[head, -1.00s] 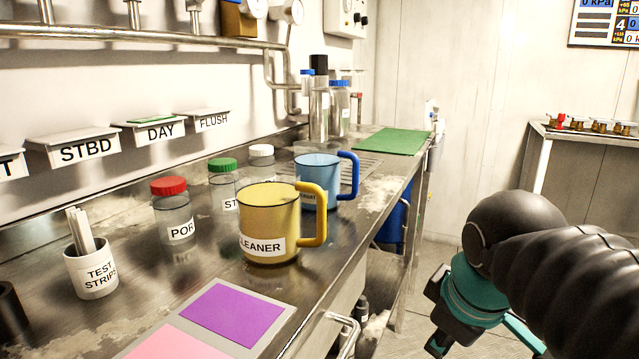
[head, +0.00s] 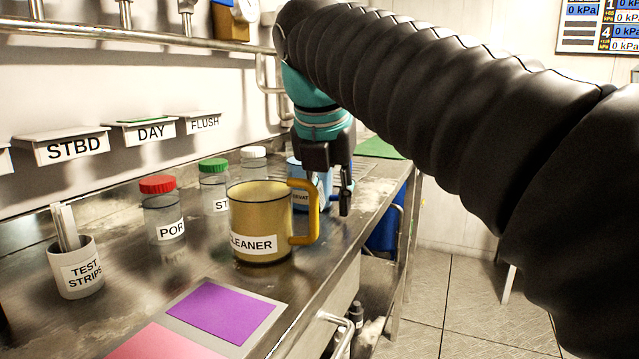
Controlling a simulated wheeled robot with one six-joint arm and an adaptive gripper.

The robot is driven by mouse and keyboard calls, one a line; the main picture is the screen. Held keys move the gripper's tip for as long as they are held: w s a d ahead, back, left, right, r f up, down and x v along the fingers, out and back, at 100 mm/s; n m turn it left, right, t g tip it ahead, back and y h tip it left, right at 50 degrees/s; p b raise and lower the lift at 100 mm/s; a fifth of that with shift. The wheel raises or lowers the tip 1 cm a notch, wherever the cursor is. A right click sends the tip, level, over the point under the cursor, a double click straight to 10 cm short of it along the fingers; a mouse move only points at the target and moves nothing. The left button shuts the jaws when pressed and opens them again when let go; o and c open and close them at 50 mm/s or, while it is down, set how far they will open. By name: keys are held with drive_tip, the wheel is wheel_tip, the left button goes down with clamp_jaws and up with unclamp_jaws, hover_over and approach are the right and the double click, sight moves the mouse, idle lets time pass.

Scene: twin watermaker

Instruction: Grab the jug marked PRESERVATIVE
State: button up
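The blue jug (head: 297,172) stands on the steel counter behind the yellow jug. Only part of its label shows, with letters like "RVAT". Its body is partly hidden by the yellow jug's handle and by my gripper. My gripper (head: 333,205) points down at the blue jug's right side, where its handle is. Its dark fingers are apart, with some blue showing between them; contact with the handle cannot be made out. The yellow jug (head: 258,215), marked CLEANER, stands in front, with its handle close to my gripper in the picture.
A test strips cup (head: 77,270) stands at left. Purple and pink mats lie in front. The counter's edge runs along the right.

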sight(320, 177)
drive_tip(key=w, duration=0.3)
drive_tip(key=w+d, duration=0.1)
drive_tip(key=w, duration=0.3)
drive_tip(key=shift+d+p, duration=0.2)
drive_tip(key=shift+p, duration=0.1)
drive_tip(key=w, duration=0.3)
drive_tip(key=w+d+f, duration=0.1)
drive_tip(key=shift+w, duration=0.4)
drive_tip(key=shift+f, duration=0.1)
clamp_jaws()
